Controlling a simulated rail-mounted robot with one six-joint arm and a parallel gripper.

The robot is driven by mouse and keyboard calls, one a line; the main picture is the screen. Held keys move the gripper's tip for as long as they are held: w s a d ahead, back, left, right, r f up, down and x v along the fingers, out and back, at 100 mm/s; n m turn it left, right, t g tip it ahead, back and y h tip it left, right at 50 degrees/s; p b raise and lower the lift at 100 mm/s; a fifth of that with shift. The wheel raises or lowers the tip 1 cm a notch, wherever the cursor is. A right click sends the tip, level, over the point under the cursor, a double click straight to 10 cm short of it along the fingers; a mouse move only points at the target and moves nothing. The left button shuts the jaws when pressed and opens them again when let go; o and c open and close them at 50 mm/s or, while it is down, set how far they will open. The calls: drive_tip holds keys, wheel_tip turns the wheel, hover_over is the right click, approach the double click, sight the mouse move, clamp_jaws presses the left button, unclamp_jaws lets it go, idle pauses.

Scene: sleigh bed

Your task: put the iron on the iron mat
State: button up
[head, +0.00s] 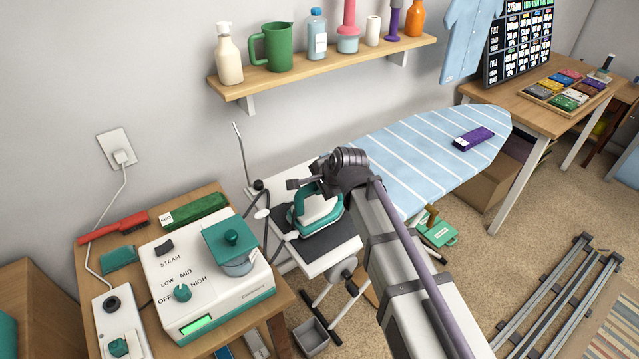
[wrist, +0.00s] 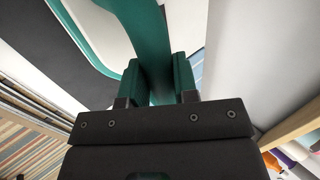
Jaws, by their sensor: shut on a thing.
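The iron (head: 318,212), white with a teal handle, is at the left end of the ironing board. My gripper (head: 312,186) is shut on its handle from above. In the wrist view the teal handle (wrist: 152,50) runs between the two fingers of my gripper (wrist: 157,85). The dark grey iron mat (head: 338,235) lies under and around the iron in the head view. Part of a dark surface, likely the mat, shows at the left of the wrist view (wrist: 45,65). I cannot tell whether the iron's sole touches the mat. My arm hides the right side.
The blue striped ironing board (head: 415,150) extends right, with a purple box (head: 473,138) on it. The steam station (head: 205,285) stands on a wooden table at the left; a hose (head: 268,235) runs near the iron. A wall shelf (head: 320,72) holds bottles above.

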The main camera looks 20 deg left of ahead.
drive_tip(key=shift+f+b, duration=0.35)
drive_tip(key=o, duration=1.5)
drive_tip(key=p+v, duration=0.4)
drive_tip(key=v, duration=0.2)
drive_tip(key=shift+p, duration=0.4)
